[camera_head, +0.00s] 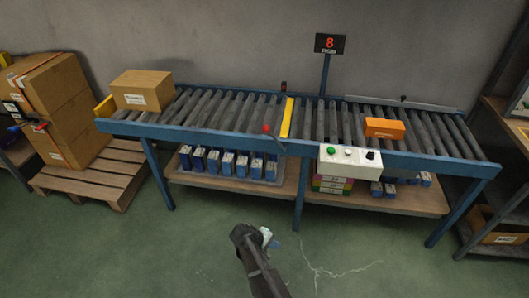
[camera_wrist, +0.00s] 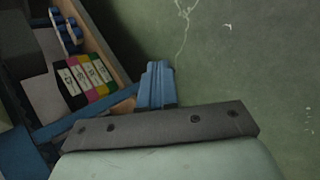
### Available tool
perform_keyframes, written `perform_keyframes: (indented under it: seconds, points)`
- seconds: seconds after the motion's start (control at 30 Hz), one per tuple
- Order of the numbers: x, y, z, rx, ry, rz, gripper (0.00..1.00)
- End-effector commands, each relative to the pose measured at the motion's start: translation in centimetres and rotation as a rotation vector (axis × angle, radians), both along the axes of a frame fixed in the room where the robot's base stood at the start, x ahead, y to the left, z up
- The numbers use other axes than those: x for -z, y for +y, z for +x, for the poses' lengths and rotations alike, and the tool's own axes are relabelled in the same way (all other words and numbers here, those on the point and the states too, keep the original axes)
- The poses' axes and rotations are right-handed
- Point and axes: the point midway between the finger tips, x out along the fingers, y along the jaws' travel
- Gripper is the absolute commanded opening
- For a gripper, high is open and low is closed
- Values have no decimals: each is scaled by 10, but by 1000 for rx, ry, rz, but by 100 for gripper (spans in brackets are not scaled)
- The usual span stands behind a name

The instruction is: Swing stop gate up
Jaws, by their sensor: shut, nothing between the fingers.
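The stop gate (camera_head: 287,118) is a yellow bar across the roller conveyor, near its middle. A lever with a red knob (camera_head: 266,128) sticks out at the conveyor's front edge, just left of the gate. My gripper (camera_head: 274,242) is low in front of the conveyor, over the green floor, well apart from gate and lever. In the wrist view its blue fingers (camera_wrist: 157,78) are together with nothing between them. Neither the gate nor the lever can be made out in the wrist view.
A cardboard box (camera_head: 143,90) sits at the conveyor's left end, an orange box (camera_head: 384,127) on the right rollers. A white button box (camera_head: 350,161) juts from the front rail. A sign (camera_head: 330,44) reads 8. A lower shelf (camera_head: 240,188) holds blue packs. The front floor is clear.

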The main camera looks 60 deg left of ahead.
Motion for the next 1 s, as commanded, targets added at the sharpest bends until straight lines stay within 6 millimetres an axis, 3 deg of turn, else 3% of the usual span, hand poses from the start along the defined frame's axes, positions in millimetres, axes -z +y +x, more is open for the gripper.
perform_keyframes:
  seconds: [0.03,0.1,0.4,0.7,1.0]
  points:
    - [-7,33,1,-48,-57,-1,0]
    - [-23,65,4,-106,-139,-6,0]
    - [-89,169,40,-279,-493,-46,0]
    - [-144,241,59,-427,-841,-126,0]
    - [-192,277,50,-544,-1127,-201,0]
